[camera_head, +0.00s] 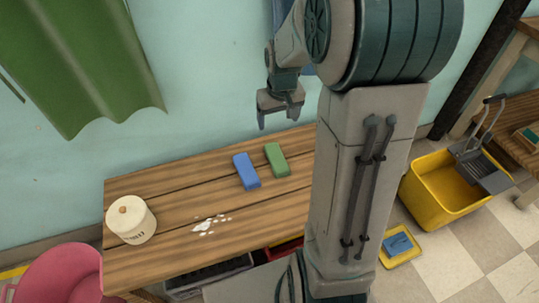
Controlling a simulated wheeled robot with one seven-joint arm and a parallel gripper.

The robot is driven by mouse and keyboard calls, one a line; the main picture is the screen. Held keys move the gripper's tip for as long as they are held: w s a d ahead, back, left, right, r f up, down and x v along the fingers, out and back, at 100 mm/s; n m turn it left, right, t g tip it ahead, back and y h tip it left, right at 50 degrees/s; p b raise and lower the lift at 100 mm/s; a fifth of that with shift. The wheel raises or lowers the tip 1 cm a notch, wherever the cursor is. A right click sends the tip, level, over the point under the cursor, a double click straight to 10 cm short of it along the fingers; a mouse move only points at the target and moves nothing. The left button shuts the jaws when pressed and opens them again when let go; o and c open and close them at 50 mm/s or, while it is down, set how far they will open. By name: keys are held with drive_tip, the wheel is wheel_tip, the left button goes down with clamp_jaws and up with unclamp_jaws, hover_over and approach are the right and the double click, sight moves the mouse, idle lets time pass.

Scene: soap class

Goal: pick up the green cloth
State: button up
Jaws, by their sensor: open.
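A green block-shaped thing (277,160), which seems to be the green cloth, lies on the wooden table (165,190) near its back edge. A similar blue block (246,171) lies just to its left, with a small gap between them. My gripper (278,117) is open and empty, pointing down, above the back edge of the table and higher in the picture than the green piece. It touches nothing that I can see. My arm column hides the right part of the table.
White spots (209,225) mark the tabletop. A green curtain (80,60) hangs on the wall. A yellow mop bucket (437,200) and a pink seat (60,274) stand around.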

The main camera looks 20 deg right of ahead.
drive_tip(key=b, duration=0.5)
approach(277, 156)
drive_tip(key=f+b, duration=0.1)
drive_tip(key=d+f+b, duration=0.1)
drive_tip(key=shift+s+f, duration=0.15)
drive_tip(key=shift+f, duration=0.25)
drive_tip(key=f+b, duration=0.1)
drive_tip(key=f, duration=0.1)
drive_tip(key=w+f+b, duration=0.1)
drive_tip(key=f, duration=0.1)
drive_tip(key=f+b, duration=0.1)
drive_tip(key=f, duration=0.1)
drive_tip(key=shift+w+a+f, duration=0.15)
drive_tip(key=shift+w+a, duration=0.2)
drive_tip(key=shift+a, duration=0.05)
drive_tip(key=c, duration=1.1)
